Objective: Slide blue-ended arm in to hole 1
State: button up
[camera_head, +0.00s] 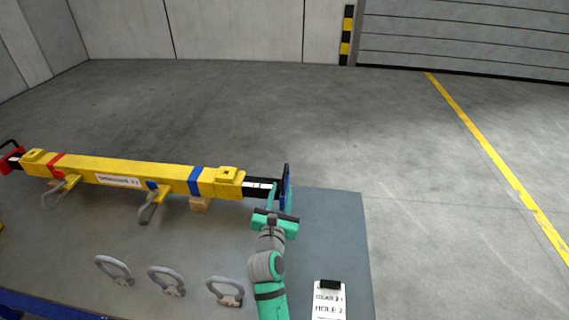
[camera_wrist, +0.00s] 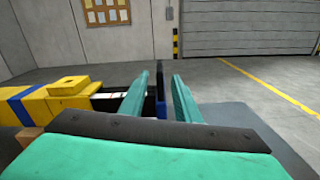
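The blue-ended arm (camera_head: 259,187) is a black bar with a white label. It sticks out of the right end of the yellow beam (camera_head: 130,171), next to the blue band. Its upright black and blue end plate (camera_head: 289,186) stands at the bar's tip and also shows in the wrist view (camera_wrist: 161,104). My gripper (camera_head: 281,198) is at this end plate. In the wrist view its two green fingers (camera_wrist: 161,76) are apart, one on each side of the plate, with gaps visible. I cannot make out hole 1.
A red-ended arm (camera_head: 12,160) sticks out of the beam's left end. Grey handles (camera_head: 152,202) hang at the beam's front, and several grey loops (camera_head: 166,280) lie on the grey table (camera_head: 338,225). A white card (camera_head: 328,301) reads "HOLE 2". Floor beyond is clear.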

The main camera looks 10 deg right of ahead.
aim_at(287, 166)
jog(key=x, duration=1.1)
jog(key=shift+r, duration=0.1)
jog(key=shift+c, duration=0.2)
grip_shut()
